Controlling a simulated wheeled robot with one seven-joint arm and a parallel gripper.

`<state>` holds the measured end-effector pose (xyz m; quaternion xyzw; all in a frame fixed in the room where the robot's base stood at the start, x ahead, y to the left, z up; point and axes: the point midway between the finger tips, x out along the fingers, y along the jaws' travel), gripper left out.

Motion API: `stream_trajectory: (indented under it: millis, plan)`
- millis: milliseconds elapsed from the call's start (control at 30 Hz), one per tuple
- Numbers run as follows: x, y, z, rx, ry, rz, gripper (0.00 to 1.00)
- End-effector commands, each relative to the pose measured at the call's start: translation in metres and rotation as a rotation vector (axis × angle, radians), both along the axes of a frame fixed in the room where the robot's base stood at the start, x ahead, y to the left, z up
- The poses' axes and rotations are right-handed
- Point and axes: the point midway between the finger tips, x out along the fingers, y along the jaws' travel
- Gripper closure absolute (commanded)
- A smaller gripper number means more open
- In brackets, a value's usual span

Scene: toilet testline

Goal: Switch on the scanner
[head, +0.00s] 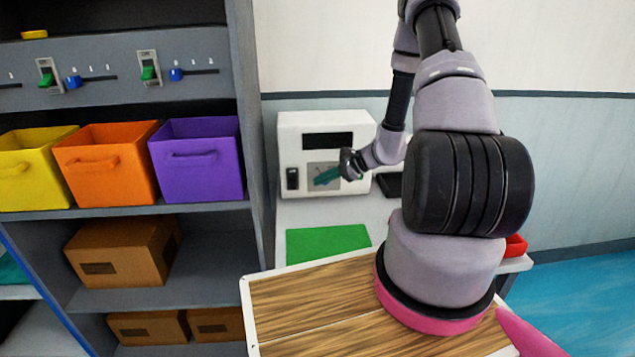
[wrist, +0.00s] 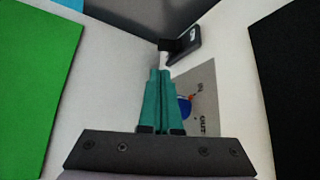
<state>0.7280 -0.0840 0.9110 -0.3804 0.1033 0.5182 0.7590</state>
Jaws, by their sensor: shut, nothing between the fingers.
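The scanner (head: 328,125) is a white box with a dark display window, standing on the white counter. A black switch (head: 292,178) sits low on the left of its front; it also shows in the wrist view (wrist: 185,42), beyond my fingertips. Its on or off position is too small to tell. My gripper (head: 318,180) has teal fingers, shut and empty, in front of the grey panel, pointing left towards the switch. In the wrist view the fingertips (wrist: 160,72) appear close to the switch; I cannot tell whether they touch.
The grey panel (wrist: 208,100) carries IN and OUT lettering and a blue-and-red dial, partly hidden by the fingers. A green mat (head: 328,243) lies on the counter before the scanner. Shelves with a purple bin (head: 197,160) stand left. A red tray (head: 515,246) is right.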

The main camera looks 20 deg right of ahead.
Motion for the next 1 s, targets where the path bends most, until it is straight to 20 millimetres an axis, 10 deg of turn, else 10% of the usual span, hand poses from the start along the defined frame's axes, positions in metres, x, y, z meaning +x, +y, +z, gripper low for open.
stream_trajectory:
  millis: [400,1000]
  plan:
    - [0.03,0.05,-0.039,0.001,0.0,0.003,1.0]
    - [0.034,0.056,-0.043,-0.001,0.0,0.001,1.0]
